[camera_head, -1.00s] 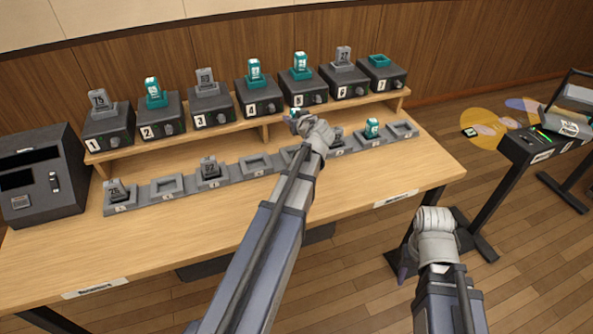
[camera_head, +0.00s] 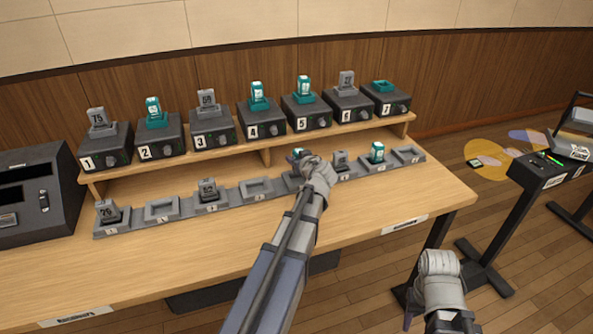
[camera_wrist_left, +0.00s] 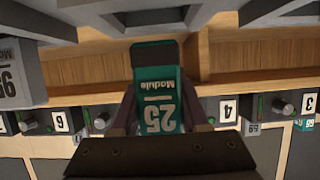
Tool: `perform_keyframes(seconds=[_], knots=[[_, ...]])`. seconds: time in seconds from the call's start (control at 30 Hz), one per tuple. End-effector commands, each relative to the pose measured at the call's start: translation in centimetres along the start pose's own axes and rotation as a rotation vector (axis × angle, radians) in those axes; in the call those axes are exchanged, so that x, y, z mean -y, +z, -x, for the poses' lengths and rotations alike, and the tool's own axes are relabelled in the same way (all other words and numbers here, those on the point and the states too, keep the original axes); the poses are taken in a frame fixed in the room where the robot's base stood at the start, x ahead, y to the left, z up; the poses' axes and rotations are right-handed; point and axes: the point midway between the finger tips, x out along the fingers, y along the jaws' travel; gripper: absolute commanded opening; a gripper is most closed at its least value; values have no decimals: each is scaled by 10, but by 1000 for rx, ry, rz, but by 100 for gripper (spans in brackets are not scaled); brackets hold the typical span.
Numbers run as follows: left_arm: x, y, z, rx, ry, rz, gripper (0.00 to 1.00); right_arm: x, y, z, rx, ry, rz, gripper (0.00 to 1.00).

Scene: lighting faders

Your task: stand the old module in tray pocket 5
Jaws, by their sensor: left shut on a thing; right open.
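My left gripper (camera_head: 302,160) is shut on a teal module (camera_wrist_left: 160,105) marked 25, which appears upside down in the left wrist view with its dark foot (camera_wrist_left: 158,60) pointing toward the tray. In the head view the gripper and module are at tray pocket 5 (camera_head: 292,184), between empty pocket 4 (camera_head: 240,191) and occupied pocket 6. The hand and arm partly hide this pocket.
Grey modules stand in pockets 1 (camera_head: 108,211), 3 (camera_head: 208,191) and 6 (camera_head: 340,160). A teal module (camera_head: 377,152) stands in pocket 7. Pocket 2 (camera_head: 162,211) is empty. Numbered dark fader boxes (camera_head: 262,119) line the shelf behind. The table front (camera_head: 200,265) is clear.

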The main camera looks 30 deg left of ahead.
Motion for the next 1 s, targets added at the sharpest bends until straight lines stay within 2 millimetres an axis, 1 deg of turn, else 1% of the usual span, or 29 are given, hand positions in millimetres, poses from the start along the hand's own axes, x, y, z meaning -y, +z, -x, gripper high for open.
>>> perform_keyframes(seconds=[0.03,0.2,0.27,0.33,0.57,0.73,0.77,1.0], knots=[[0,7,-3,0,0,0,0,1,0,-7,0,0,0,50],[0,27,-11,0,0,0,0,3,-2,-29,0,0,0,50],[0,33,-14,0,0,0,0,3,-2,-35,0,0,0,50],[0,35,-14,0,0,0,0,4,-2,-37,0,0,0,50],[0,32,-13,0,0,0,0,3,-2,-34,0,0,0,50],[0,37,-15,0,0,0,0,4,-2,-40,0,0,0,50],[0,36,-15,0,0,0,47,4,-2,-39,0,0,0,50],[0,35,-15,0,0,0,74,4,-2,-38,0,0,0,50]])
